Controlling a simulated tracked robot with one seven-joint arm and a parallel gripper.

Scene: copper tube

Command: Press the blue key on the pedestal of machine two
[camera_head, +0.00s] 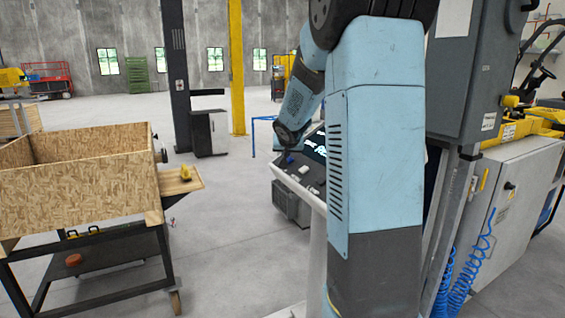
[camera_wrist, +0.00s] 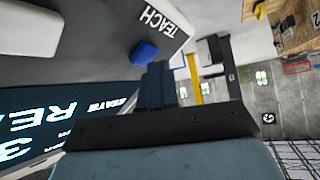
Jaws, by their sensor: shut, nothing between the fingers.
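The pedestal (camera_head: 318,190) of the machine has a sloped panel with a lit screen (camera_head: 316,146), partly hidden by my arm. The blue key (camera_head: 289,159) is a small raised block on the panel's left side. In the wrist view the blue key (camera_wrist: 144,52) is close to the label "TEACH", and a white key (camera_wrist: 37,27) is farther left. The screen (camera_wrist: 60,112) shows bright lettering there. My gripper (camera_wrist: 158,68) is shut and empty, its fingertips just short of the blue key in the picture. I cannot tell whether they touch it.
A wooden box on a dark wheeled cart (camera_head: 80,195) stands at the left, with a small shelf facing the pedestal. A grey cabinet (camera_head: 510,200) with blue coiled hoses is at the right. Dark and yellow columns (camera_head: 237,70) stand behind. The floor between cart and pedestal is clear.

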